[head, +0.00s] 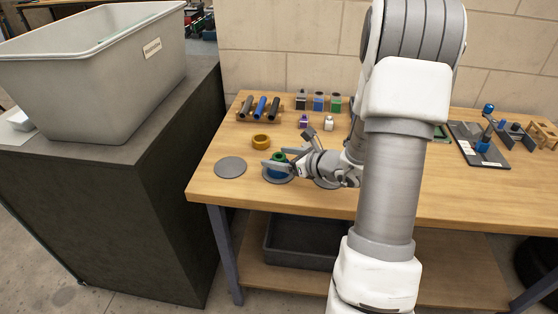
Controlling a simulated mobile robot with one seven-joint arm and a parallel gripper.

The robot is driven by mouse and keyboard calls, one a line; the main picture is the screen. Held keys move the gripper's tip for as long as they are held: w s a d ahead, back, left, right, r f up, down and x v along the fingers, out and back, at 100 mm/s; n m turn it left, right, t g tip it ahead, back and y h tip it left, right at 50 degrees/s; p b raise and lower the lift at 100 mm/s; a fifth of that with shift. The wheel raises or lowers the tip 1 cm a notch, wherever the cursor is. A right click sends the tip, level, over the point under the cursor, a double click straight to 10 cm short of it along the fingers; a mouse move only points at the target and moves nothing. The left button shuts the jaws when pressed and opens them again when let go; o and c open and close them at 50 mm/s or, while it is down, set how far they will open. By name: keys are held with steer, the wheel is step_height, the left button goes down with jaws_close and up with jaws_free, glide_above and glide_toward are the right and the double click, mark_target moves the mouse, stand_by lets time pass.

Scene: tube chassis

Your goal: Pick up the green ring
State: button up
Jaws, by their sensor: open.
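The green ring (279,157) is small in the head view, near the front left of the wooden table. It appears to sit above a blue ring (277,173) on a grey disc. My gripper (277,161) reaches in from the right, with its open fingers at the green ring. One finger is on the near side of the ring. The other is partly hidden, and I cannot tell whether either finger touches the ring. My arm and hand cover part of the disc and the table to the right.
A bare grey disc (230,167) lies to the left. Tubes (260,106) rest in a rack at the back, beside several small blocks (318,102). A grey bin (95,75) stands on the dark cabinet at left.

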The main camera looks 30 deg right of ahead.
steer(key=shift+w+f, duration=0.1)
steer(key=shift+w, duration=0.05)
jaws_close()
stand_by(0.4)
